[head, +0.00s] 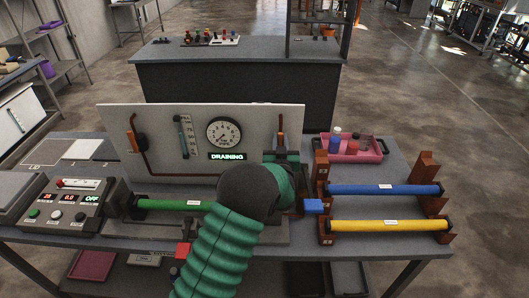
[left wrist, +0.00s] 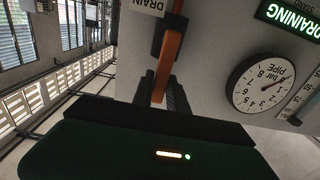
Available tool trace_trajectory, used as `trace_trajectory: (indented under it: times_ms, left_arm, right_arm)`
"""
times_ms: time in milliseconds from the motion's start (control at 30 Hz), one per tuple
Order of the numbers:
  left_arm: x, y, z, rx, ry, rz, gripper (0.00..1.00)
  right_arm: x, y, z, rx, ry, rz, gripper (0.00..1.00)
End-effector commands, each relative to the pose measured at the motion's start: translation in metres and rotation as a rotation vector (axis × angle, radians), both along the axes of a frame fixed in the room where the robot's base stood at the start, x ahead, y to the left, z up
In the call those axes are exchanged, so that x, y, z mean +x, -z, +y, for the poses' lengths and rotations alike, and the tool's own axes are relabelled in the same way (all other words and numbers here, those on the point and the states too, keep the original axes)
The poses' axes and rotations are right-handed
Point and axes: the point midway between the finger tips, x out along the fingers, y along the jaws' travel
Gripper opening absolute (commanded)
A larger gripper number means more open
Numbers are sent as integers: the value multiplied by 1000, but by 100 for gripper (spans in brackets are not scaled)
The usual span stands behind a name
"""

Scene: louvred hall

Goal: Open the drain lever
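The drain lever (head: 280,123) is an orange handle at the right of the grey upright panel (head: 180,115). In the left wrist view the orange drain lever (left wrist: 168,65) hangs below a DRAIN label (left wrist: 148,5), the picture being upside down. My left gripper (head: 284,158) is at the lever's lower end, partly hidden by my green-sleeved arm. Its dark fingers (left wrist: 160,95) lie close on both sides of the lever and look shut on it. A green display (head: 227,156) reads DRAINING. The round pressure gauge (head: 224,133) has its needle at the low end. My right gripper is not in view.
A second orange handle (head: 133,133) is at the panel's left. A green tube (head: 170,204) lies in front, and blue (head: 385,189) and yellow (head: 390,225) tubes rest on brown racks at right. A control box (head: 70,205) stands left. A pink tray (head: 352,149) sits behind the racks.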

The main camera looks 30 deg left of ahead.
Motion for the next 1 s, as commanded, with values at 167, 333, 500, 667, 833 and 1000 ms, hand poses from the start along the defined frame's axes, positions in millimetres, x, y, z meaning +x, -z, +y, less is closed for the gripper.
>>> trace_trajectory:
  times_ms: [167,333,500,667,833,1000]
  left_arm:
    - [0,0,0,-2,1,0,42]
    - [0,2,-1,-4,2,5,42]
    - [-5,3,-4,-6,3,6,42]
    - [-24,4,-17,-6,5,8,42]
    - [-45,4,-29,-6,4,8,42]
    - [-59,4,-38,-6,4,8,42]
  right_arm:
    - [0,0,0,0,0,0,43]
    - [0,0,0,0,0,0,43]
    - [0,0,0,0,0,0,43]
    - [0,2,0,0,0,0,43]
    - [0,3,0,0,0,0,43]
    - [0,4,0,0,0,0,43]
